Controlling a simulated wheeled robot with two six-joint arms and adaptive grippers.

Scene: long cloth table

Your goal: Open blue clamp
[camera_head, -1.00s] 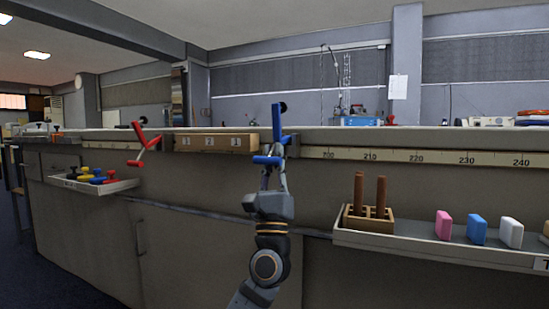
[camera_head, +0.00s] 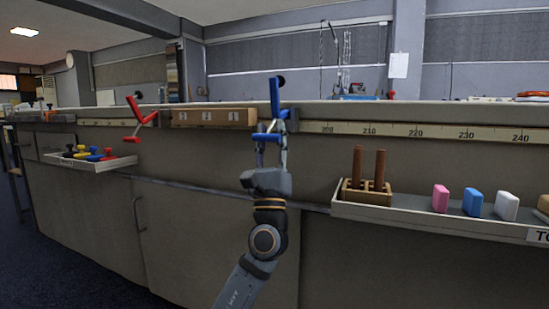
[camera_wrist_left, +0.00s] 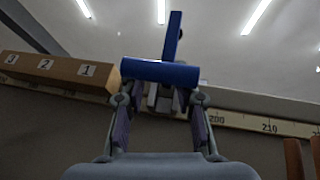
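The blue clamp (camera_head: 275,97) is mounted at the table's front edge, with an upright blue arm and a horizontal blue bar in front below it. In the left wrist view the clamp's bar (camera_wrist_left: 160,73) lies crosswise at the fingertips. My left gripper (camera_head: 271,148) points up at the bar from below. Its fingers (camera_wrist_left: 159,100) are spread apart, with the clamp's grey mount visible between them. I cannot tell whether the fingertips touch the bar. My right gripper is not in view.
A red clamp (camera_head: 134,107) and a numbered wooden box (camera_head: 213,117) are to the left. A ruler strip (camera_head: 420,131) runs right. A left tray (camera_head: 110,163) holds coloured items; a right tray (camera_head: 420,221) holds a wooden holder (camera_head: 366,192) and coloured blocks.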

